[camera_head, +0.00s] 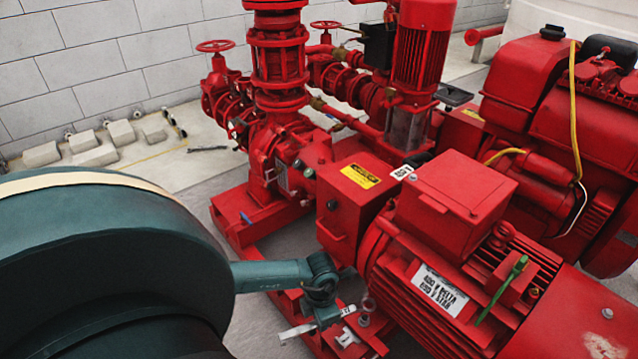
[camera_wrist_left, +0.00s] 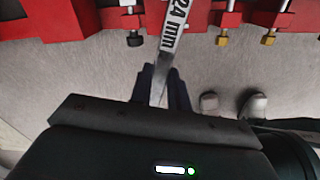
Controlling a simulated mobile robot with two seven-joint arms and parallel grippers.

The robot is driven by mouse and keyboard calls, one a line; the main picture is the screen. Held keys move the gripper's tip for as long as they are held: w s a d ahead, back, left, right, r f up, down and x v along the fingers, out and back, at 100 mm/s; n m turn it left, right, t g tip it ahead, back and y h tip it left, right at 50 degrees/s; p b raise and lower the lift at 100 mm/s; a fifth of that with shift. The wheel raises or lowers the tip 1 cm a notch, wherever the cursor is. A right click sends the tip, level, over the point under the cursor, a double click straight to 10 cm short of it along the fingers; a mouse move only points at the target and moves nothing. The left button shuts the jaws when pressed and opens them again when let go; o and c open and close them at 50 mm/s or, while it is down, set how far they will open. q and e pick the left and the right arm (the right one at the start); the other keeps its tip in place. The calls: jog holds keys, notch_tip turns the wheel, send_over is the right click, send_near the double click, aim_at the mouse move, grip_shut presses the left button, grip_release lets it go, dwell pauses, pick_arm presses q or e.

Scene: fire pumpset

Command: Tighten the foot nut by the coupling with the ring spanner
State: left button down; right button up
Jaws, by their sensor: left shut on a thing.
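My left gripper (camera_head: 326,314) is shut on a steel ring spanner (camera_head: 298,331), low beside the near foot of the red motor (camera_head: 440,265). In the left wrist view the gripper (camera_wrist_left: 164,78) holds the spanner's flat shank (camera_wrist_left: 173,28), marked 24 mm, pointing away towards the red base. The spanner's far end runs out of the top of that view. In the head view it points towards a foot bolt (camera_head: 367,305); I cannot tell whether the ring is around its nut. The coupling is hidden, apparently by the red guard box (camera_head: 350,200). My right gripper is not in view.
The red base frame (camera_wrist_left: 60,20) crosses the top of the wrist view, with a dark bolt (camera_wrist_left: 133,38) and brass bolts (camera_wrist_left: 222,38) beneath it. A green-handled item (camera_head: 503,287) lies on the motor. Pipes and valves stand behind.

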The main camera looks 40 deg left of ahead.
pick_arm(q)
jog(key=shift+s+d, duration=0.1)
jog(key=shift+d, duration=0.1)
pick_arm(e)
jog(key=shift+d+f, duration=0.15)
pick_arm(q)
jog(key=shift+r, duration=0.1)
notch_tip(320, 180, down, 3)
jog(key=shift+f+b, duration=0.1)
jog(key=shift+b, duration=1.1)
jog(key=shift+f+b, duration=0.7)
jog(key=shift+f, duration=0.25)
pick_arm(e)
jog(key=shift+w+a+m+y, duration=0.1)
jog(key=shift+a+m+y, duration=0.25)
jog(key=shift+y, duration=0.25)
